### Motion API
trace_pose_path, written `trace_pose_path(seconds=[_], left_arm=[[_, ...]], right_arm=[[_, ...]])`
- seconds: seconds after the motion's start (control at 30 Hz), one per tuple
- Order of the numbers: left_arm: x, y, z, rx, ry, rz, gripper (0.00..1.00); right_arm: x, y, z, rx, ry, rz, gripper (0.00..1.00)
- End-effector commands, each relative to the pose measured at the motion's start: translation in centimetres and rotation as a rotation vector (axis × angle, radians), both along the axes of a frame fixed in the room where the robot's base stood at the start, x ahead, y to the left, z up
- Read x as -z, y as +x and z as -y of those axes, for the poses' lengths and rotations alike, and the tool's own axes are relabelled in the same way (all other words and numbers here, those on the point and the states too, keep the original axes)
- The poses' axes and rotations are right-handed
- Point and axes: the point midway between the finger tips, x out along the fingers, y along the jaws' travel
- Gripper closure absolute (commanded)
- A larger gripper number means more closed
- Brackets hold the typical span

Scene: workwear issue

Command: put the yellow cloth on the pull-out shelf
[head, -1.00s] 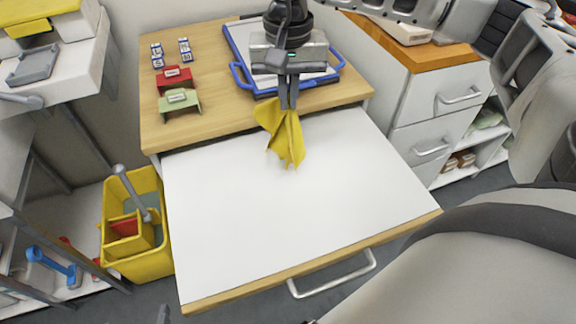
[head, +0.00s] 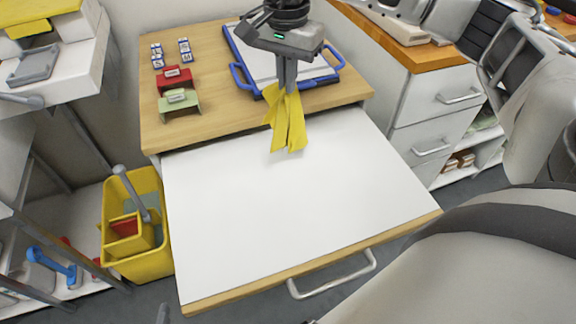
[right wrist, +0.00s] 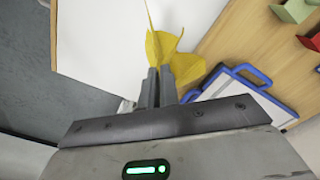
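The yellow cloth (head: 287,122) hangs down in loose folds from my right gripper (head: 287,88), which is shut on its upper end. In the head view the cloth is over the back part of the white pull-out shelf (head: 290,215); I cannot tell whether its lower tip touches the surface. The right wrist view also shows the cloth (right wrist: 163,48) at the fingertips (right wrist: 158,75), with the white shelf (right wrist: 110,45) beyond. The shelf is pulled out and otherwise bare. My left gripper is not in view.
Behind the shelf is a wooden desk top (head: 215,85) with a blue-rimmed tray (head: 238,77), a red holder (head: 176,78) and a green holder (head: 179,103). A yellow bucket (head: 140,262) stands at left. A white drawer cabinet (head: 432,110) stands at right.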

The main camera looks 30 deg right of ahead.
Motion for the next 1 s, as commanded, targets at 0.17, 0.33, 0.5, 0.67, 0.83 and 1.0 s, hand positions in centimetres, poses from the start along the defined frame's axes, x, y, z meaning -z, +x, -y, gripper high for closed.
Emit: trace_pose_path(seconds=[0.17,0.33,0.5,0.67,0.83,1.0], left_arm=[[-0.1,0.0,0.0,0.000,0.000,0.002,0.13],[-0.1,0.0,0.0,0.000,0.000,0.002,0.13],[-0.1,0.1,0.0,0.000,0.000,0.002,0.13],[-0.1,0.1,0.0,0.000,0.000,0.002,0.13],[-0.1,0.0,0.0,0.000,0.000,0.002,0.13],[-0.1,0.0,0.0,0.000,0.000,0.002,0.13]], right_arm=[[-0.2,3.0,1.8,0.395,0.001,-0.001,1.00],[-0.5,5.4,3.2,0.714,0.001,0.000,1.00],[-0.6,7.2,4.3,0.963,0.000,0.000,1.00],[0.8,6.9,4.3,1.028,-0.002,-0.001,1.00],[3.0,5.8,3.6,1.025,-0.003,-0.002,1.00],[5.5,4.1,2.6,1.022,-0.003,-0.003,1.00]])
